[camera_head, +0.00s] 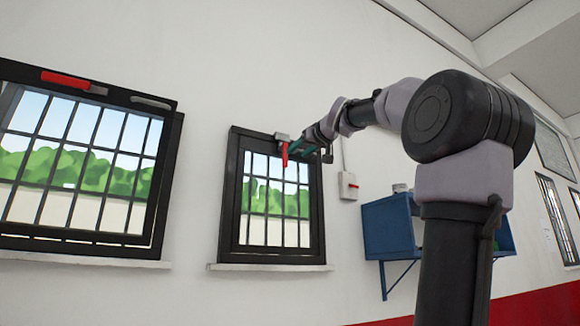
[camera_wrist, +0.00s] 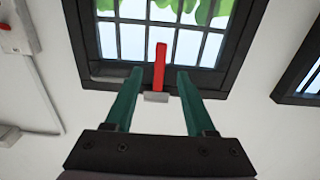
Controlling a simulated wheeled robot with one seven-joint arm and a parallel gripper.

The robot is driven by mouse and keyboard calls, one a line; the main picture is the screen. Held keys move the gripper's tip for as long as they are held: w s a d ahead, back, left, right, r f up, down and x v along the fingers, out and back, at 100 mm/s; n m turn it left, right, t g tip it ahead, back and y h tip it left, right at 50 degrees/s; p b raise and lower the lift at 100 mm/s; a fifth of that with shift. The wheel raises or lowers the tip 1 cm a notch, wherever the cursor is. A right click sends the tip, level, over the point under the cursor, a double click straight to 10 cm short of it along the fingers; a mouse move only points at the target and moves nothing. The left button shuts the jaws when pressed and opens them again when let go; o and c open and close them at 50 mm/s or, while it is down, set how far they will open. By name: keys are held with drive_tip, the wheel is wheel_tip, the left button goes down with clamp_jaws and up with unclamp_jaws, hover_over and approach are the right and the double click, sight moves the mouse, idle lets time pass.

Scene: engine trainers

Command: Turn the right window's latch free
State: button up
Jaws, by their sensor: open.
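The right window (camera_head: 234,195) has a dark frame and bars, and looks closed. Its red latch handle (camera_head: 285,154) hangs down from a grey mount at the top of the frame. In the wrist view the red latch (camera_wrist: 160,62) stands upright in the picture, with its grey mount (camera_wrist: 156,97) at the near end. My gripper (camera_head: 297,150) is at the top of this window, by the latch. In the wrist view my gripper (camera_wrist: 160,73) is open, its green fingers on either side of the latch with gaps. Contact is not visible.
The left window (camera_head: 172,150) has a red handle (camera_head: 65,79) lying along its top frame. A white switch box (camera_head: 348,186) with conduit is on the wall right of the right window. A blue wall shelf (camera_head: 388,230) stands farther right, behind my arm.

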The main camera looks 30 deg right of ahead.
sight(286, 161)
drive_tip(key=w, duration=1)
drive_tip(key=shift+a+f, duration=0.1)
drive_tip(key=shift+a, duration=0.1)
clamp_jaws()
idle(1.0)
